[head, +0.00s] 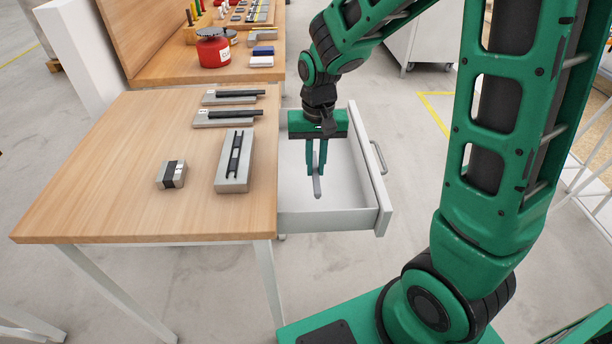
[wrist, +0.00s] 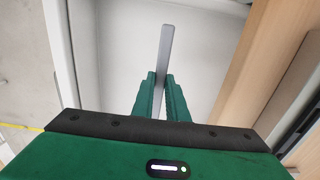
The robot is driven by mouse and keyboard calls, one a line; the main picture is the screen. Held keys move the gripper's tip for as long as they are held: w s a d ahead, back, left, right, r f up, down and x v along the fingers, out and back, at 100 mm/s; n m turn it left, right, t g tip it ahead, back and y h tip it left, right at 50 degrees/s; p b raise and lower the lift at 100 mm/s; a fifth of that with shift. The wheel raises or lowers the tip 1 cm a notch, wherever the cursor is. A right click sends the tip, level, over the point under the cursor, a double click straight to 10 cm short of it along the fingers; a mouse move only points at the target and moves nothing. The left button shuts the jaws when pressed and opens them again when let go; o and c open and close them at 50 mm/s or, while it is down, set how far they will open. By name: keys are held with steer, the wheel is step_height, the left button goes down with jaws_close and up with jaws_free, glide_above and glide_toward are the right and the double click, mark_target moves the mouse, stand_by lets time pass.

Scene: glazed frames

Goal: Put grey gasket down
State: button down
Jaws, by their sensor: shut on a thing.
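The grey gasket (head: 317,187) is a thin, straight grey strip held between the fingers of my gripper (head: 316,172). In the wrist view the gasket (wrist: 165,52) sticks out past the fingertips, with my gripper (wrist: 161,82) closed on its near part. My gripper points down inside an open white drawer (head: 340,217) at the table's right side. I cannot tell whether the gasket touches the drawer floor. The part of the gasket between the fingers is hidden.
The wooden table (head: 110,200) holds a grey block with a dark slot (head: 234,165), a small grey-and-black block (head: 172,175) and two grey pieces with black bars (head: 227,116). A red container (head: 213,50) stands farther back. The drawer's walls surround my gripper; its visible floor is bare.

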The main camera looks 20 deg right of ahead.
mark_target(315, 170)
steer(key=shift+f, duration=3.35)
steer(key=shift+f, duration=0.1)
steer(key=c, duration=1.7)
jaws_free()
steer(key=shift+c, duration=0.2)
step_height(315, 170, up, 12)
steer(key=shift+r, duration=0.1)
steer(key=s+d+r+m, duration=0.1)
steer(key=s+d+r, duration=0.1)
steer(key=s+d, duration=0.6)
steer(key=s+d+r+m, duration=0.1)
steer(key=s+d+r, duration=0.1)
steer(key=s+d, duration=0.6)
steer(key=s, duration=0.7)
steer(key=shift+s+d+m, duration=0.3)
steer(key=shift+d+m, duration=0.1)
